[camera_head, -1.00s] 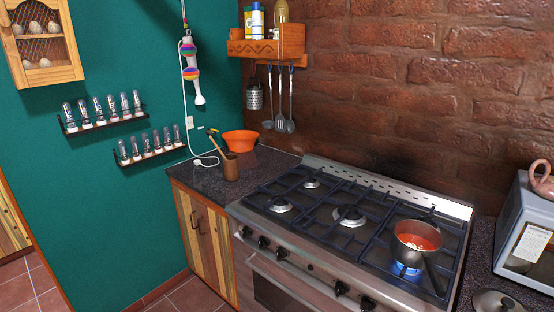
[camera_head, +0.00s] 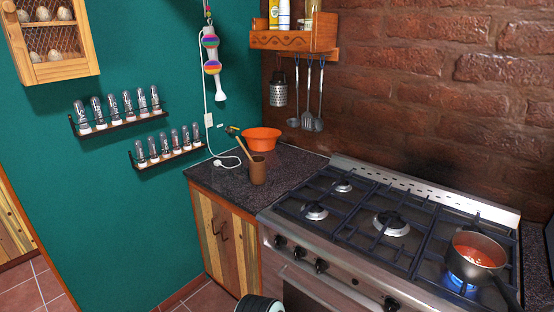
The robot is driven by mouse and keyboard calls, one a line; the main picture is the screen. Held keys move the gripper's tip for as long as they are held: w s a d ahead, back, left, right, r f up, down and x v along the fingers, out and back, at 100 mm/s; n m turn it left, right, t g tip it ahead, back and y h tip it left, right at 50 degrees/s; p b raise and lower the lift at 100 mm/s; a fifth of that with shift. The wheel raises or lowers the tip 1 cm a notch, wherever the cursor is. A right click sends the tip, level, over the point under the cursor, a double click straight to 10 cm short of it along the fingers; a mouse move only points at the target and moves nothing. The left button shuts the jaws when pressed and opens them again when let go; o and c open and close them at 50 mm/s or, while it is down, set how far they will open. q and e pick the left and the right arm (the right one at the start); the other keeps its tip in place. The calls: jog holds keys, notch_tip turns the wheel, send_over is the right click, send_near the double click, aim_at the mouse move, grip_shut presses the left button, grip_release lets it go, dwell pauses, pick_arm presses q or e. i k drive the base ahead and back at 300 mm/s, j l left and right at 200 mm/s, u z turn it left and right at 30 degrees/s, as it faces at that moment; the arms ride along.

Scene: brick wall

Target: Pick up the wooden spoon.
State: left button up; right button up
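The wooden spoon (camera_head: 244,148) stands in a brown wooden cup (camera_head: 258,172) on the dark counter left of the stove. Its thin, light-brown handle leans up and to the left out of the cup. Its lower end is hidden inside the cup. Neither of my grippers' fingertips shows. A dark, ribbed rounded part with a pale rim, too cut off to identify, shows at the bottom edge in front of the cabinet.
An orange bowl (camera_head: 262,138) stands behind the cup. A white cable (camera_head: 226,162) lies left of it. The stove (camera_head: 345,228) is on the right, with a pot of red sauce (camera_head: 474,254) over a lit blue flame. Utensils (camera_head: 314,98) hang above the counter.

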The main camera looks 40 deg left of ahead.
aim_at(251, 159)
jog(key=j+z, duration=0.3)
jog(key=j, duration=0.2)
jog(key=k+j+z, duration=0.3)
jog(key=j, duration=0.2)
jog(key=j+z, duration=0.1)
jog(key=j, duration=0.25)
jog(key=k+j+z, duration=0.1)
jog(key=j, duration=0.25)
jog(key=k+j+z, duration=0.1)
jog(key=j, duration=0.2)
jog(key=k+j, duration=0.15)
jog(key=j, duration=0.2)
jog(key=k+j, duration=0.15)
jog(key=j, duration=0.15)
jog(key=k+j, duration=0.2)
jog(key=j, duration=0.15)
